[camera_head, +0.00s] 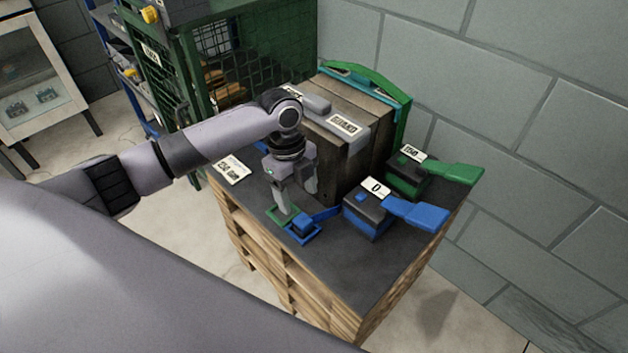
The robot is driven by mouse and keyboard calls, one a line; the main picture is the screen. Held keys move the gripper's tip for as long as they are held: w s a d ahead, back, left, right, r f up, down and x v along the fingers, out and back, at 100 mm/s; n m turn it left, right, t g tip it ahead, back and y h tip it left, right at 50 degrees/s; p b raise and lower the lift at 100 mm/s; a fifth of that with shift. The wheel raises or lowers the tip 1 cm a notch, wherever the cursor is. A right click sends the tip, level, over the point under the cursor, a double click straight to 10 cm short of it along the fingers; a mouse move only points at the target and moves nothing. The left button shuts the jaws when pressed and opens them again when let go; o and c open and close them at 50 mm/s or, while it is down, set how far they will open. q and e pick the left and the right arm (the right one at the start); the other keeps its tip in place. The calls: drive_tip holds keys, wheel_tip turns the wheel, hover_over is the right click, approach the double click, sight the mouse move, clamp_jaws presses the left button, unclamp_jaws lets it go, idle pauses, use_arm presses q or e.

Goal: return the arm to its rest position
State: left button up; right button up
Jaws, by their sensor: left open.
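My left arm reaches in from the left over a stacked wooden pallet with a dark top (375,270). My left gripper (297,205) points down above the near left part of the top, its fingers apart. Just below and beside its fingertips lie a small blue square piece (303,231) and a green-edged square (277,215). I cannot tell whether the fingertips touch either one. My right gripper is not in the picture.
A large wooden box (352,160) with a green handle stands right behind the gripper. A blue-handled block (368,215) and a green-handled block (407,178) sit to the right. A green mesh cage (225,50) stands behind. The front right of the top is bare.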

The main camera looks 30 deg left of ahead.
use_arm(q)
drive_tip(key=shift+r, duration=0.1)
drive_tip(key=s+d+f+n+t+p, duration=0.1)
drive_tip(key=d, duration=0.1)
drive_tip(key=s+d+f+n+h+p, duration=0.1)
drive_tip(key=d+n, duration=0.1)
drive_tip(key=d, duration=0.1)
drive_tip(key=s+d+f+n+t+h+p, duration=0.1)
drive_tip(key=d+f+p, duration=0.1)
drive_tip(key=shift+d+t, duration=0.25)
drive_tip(key=shift+t, duration=0.05)
drive_tip(key=s+d+n+t+p, duration=0.1)
drive_tip(key=n, duration=0.1)
drive_tip(key=s+d+n+t+h+p, duration=0.1)
drive_tip(key=s+n, duration=0.1)
drive_tip(key=shift+d+f+n+t, duration=0.1)
drive_tip(key=shift+d+n+t, duration=0.2)
drive_tip(key=shift+d+n, duration=0.1)
drive_tip(key=s+a+r+n+t+y+p, duration=0.1)
drive_tip(key=s+a+r+n+t+p, duration=0.1)
drive_tip(key=s+n, duration=0.3)
drive_tip(key=s+a+r+n+t+y+p, duration=0.1)
drive_tip(key=s+a+r+n+t+p, duration=0.1)
drive_tip(key=s+a+n+t+p, duration=0.2)
drive_tip(key=shift+s+a+r+n+y, duration=0.35)
drive_tip(key=shift+s+n, duration=0.45)
drive_tip(key=shift+s, duration=0.25)
idle(0.3)
